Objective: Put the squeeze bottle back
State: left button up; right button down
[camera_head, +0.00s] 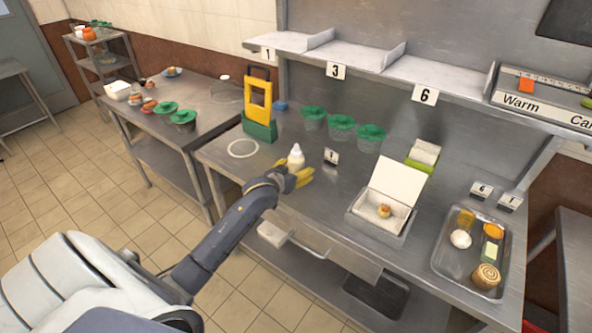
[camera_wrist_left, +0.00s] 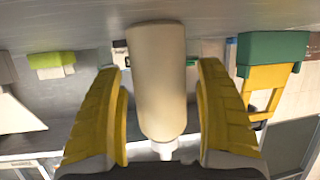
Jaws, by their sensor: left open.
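The squeeze bottle (camera_head: 296,156) is cream-white and stands upright on the steel counter. My left gripper (camera_head: 302,174), with yellow fingers, is at its near side, low over the counter. In the left wrist view, which shows the scene upside down, the bottle (camera_wrist_left: 157,80) lies between the two open fingers (camera_wrist_left: 160,100), with a gap on each side. A thin white ring (camera_head: 242,148) is marked on the counter to the left of the bottle. My right gripper is not in view.
A yellow-and-green holder (camera_head: 258,108) stands behind the ring. Green-lidded tubs (camera_head: 341,127) line the back. A number card (camera_head: 331,157) stands right of the bottle. An open white box (camera_head: 393,188) and a food tray (camera_head: 470,252) are farther right.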

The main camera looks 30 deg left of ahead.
pick_arm(q)
jog(key=shift+r, duration=0.1)
jog(key=v, duration=1.2)
